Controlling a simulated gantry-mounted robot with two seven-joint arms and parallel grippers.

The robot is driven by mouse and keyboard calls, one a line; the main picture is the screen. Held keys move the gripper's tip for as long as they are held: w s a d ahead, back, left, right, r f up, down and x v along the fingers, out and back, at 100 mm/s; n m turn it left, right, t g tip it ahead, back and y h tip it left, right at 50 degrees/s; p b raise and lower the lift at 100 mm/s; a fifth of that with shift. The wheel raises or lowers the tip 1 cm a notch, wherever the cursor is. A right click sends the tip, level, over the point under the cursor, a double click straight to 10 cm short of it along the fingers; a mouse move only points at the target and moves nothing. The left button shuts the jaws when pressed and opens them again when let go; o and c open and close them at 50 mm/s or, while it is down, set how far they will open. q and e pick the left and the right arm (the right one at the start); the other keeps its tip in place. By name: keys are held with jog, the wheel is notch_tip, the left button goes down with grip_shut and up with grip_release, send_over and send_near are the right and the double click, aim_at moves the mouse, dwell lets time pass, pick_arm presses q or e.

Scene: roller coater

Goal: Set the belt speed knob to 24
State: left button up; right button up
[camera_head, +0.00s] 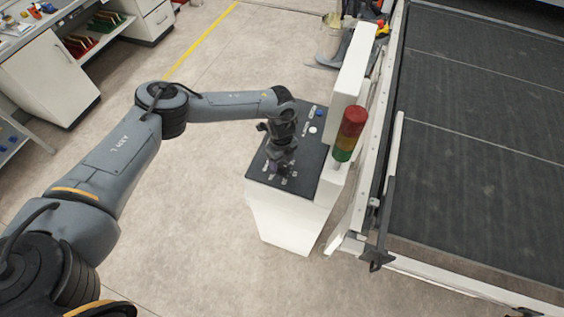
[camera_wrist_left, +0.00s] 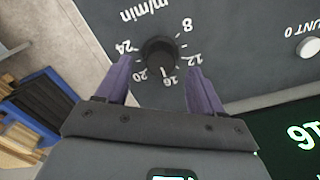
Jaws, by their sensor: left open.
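The belt speed knob (camera_wrist_left: 160,52) is a round black knob on the dark panel in the left wrist view. Around it is a white m/min scale, seen upside down, with 8, 12, 16, 20 and 24. A small pale mark on the knob appears to face 16, though it is tiny. My left gripper (camera_wrist_left: 160,66) is open, its purple fingers on either side of the knob; I cannot tell whether they touch it. In the head view my left gripper (camera_head: 281,168) points down at the near end of the control console's panel (camera_head: 308,165), hiding the knob. My right gripper is not in view.
A white button (camera_wrist_left: 309,47) and a dark display (camera_wrist_left: 295,140) with cut-off digits are right of the knob. The wide dark belt (camera_head: 480,130) is to the right.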

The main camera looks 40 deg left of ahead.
aim_at(282, 167)
pick_arm(q)
jog(key=shift+f, duration=1.45)
jog(key=shift+c, duration=0.4)
jog(key=c, duration=1)
